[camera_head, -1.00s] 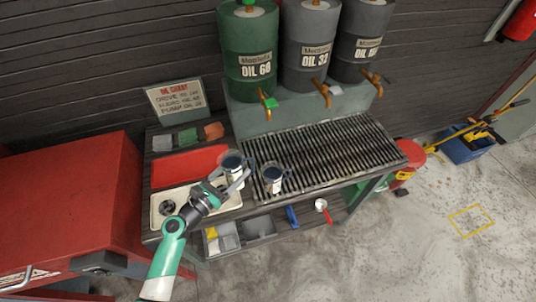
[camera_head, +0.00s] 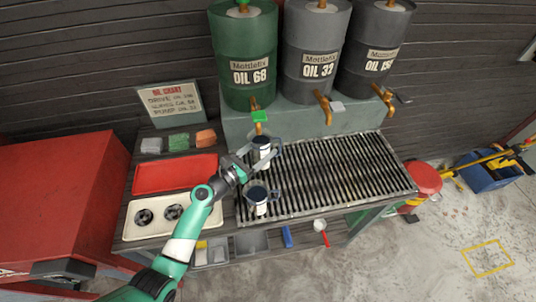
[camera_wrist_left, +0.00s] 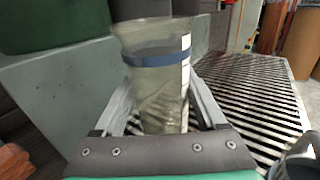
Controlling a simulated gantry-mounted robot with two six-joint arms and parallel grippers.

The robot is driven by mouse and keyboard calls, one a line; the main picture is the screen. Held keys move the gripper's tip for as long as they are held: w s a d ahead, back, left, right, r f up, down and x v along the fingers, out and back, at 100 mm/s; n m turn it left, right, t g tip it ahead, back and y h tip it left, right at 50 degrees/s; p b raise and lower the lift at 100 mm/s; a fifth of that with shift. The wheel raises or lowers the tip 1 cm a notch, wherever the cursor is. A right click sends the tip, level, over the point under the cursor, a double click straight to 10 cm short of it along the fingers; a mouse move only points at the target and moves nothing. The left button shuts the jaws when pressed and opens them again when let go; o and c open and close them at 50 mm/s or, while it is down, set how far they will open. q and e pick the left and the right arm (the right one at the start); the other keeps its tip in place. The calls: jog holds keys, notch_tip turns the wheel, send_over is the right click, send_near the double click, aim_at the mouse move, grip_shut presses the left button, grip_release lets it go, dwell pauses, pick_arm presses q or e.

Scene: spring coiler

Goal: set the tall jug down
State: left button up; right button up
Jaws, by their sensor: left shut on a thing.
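The tall jug (camera_head: 262,147), clear with a blue band, is upright at the back left end of the slatted grate (camera_head: 345,170). It is just below the green-handled tap (camera_head: 260,118) of the OIL 68 drum. My left gripper (camera_head: 253,160) is shut around it. In the left wrist view the jug (camera_wrist_left: 158,85) stands between the two fingers. Its base is hidden by the gripper, so I cannot tell whether it touches the grate. A second jug (camera_head: 258,203) stands nearer, on the front left of the grate. My right gripper is not in view.
Grey OIL 32 (camera_head: 310,62) and OIL 150 drums stand right of the green OIL 68 drum (camera_head: 246,70), with taps over the grate. A red tray (camera_head: 175,175) and a cream tray (camera_head: 150,203) lie left. The grate's middle and right are clear.

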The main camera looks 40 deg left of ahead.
aim_at(255, 161)
pick_arm(q)
jog(key=f, duration=0.1)
jog(key=f+b, duration=0.1)
jog(key=f, duration=0.1)
jog(key=shift+s+f, duration=0.1)
jog(key=shift+s, duration=0.5)
jog(key=shift+w, duration=0.35)
jog(key=o, duration=1.5)
jog(key=shift+s, duration=0.15)
jog(key=shift+c, duration=0.2)
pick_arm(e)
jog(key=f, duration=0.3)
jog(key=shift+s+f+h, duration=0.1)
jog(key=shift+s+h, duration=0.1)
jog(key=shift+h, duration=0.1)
